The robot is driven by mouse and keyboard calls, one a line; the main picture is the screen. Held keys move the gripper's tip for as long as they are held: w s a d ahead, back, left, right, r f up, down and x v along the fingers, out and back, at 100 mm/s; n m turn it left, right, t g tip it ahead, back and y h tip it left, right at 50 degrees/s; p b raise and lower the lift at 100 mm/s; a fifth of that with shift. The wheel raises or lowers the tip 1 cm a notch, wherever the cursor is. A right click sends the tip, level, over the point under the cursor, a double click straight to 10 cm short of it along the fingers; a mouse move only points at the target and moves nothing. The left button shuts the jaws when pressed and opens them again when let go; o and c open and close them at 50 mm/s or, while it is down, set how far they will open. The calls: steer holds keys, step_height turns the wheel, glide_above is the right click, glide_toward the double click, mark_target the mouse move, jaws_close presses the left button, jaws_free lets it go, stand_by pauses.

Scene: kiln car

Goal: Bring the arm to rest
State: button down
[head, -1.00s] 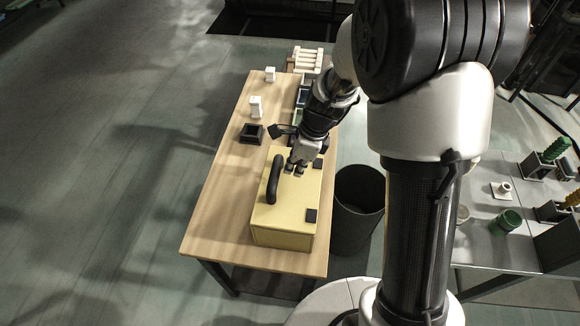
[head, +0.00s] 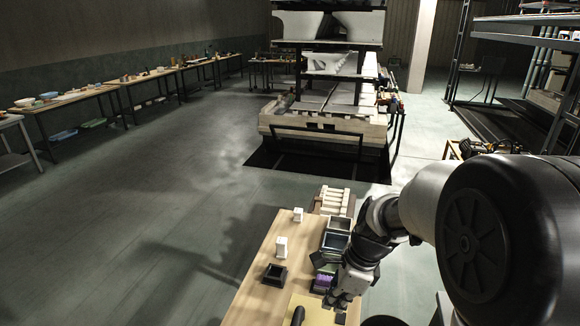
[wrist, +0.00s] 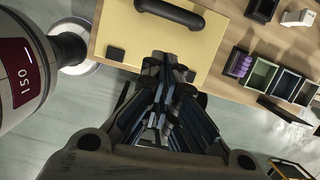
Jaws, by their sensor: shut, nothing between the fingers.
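My gripper (head: 343,301) is low in the head view, over the far right part of the pale yellow box (head: 312,309) on the wooden table. In the wrist view my gripper (wrist: 165,62) points toward the same box (wrist: 205,50), and its fingers are closed together with nothing between them. The box's black handle (wrist: 170,12) is in front of the fingertips and apart from them. My arm reaches in from the right of the head view. How high the fingers are above the box is hard to tell.
Small bins (head: 335,241) line the table's right side, one with a purple item (head: 322,283). The kiln car (head: 325,125) is beyond. The floor at left is clear.

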steer(key=s+d+r+n+t+h+b, duration=0.1)
steer(key=s+r+n, duration=0.3)
steer(key=s+n, duration=0.6)
steer(key=s+d+r+n+t+h+b, duration=0.1)
steer(key=s+r+n+t+b, duration=0.1)
steer(key=s+n, duration=0.8)
steer(key=shift+s+d+r+t+h+b, duration=0.2)
steer(key=shift+s+r+t+h+b, duration=0.1)
steer(key=shift+s+r+b, duration=0.65)
steer(key=shift+w+r, duration=0.1)
steer(key=shift+w, duration=0.15)
